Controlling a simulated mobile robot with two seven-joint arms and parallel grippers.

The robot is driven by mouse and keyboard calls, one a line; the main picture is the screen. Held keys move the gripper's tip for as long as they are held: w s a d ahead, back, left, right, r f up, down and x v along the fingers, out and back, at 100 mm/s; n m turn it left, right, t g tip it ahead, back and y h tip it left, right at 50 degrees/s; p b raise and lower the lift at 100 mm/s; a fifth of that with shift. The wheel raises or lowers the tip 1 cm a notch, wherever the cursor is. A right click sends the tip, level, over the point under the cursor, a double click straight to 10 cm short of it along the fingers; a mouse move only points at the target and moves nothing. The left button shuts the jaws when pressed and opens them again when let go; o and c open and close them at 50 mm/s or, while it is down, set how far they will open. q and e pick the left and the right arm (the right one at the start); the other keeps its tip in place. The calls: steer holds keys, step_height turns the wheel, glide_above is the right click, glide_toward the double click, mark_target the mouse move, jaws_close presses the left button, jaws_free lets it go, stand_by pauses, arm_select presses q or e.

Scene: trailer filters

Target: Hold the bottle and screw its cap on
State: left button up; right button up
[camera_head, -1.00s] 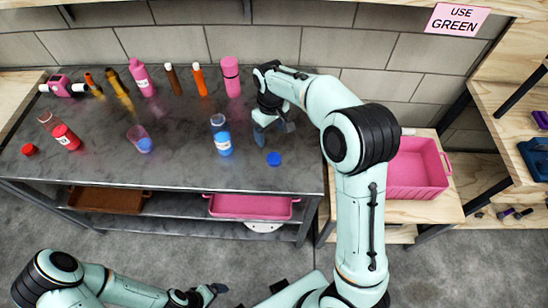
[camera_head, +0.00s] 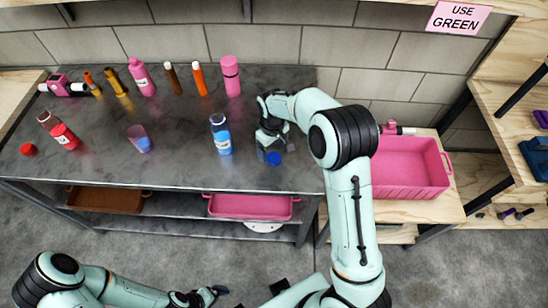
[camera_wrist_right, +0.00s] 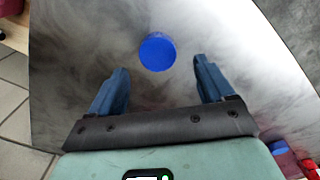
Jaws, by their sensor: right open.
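A clear bottle with blue contents and a white label (camera_head: 220,136) stands upright on the grey table. A loose blue cap (camera_head: 274,158) lies on the table to its right; it also shows in the right wrist view (camera_wrist_right: 157,52). My right gripper (camera_head: 269,150) is open just above the cap. In the wrist view the cap lies slightly beyond its two fingertips (camera_wrist_right: 161,66), centred between them, with nothing gripped.
A pink bottle (camera_head: 231,76), an orange one (camera_head: 199,80) and several others stand along the back. A small purple-blue cup (camera_head: 139,139) is left of the clear bottle. A pink bin (camera_head: 410,180) stands at right.

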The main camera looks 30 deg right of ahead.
mark_target(274, 157)
step_height(274, 157, down, 4)
steer(key=shift+s+d+r, duration=0.1)
steer(key=shift+s+d, duration=0.05)
steer(key=c, duration=1.1)
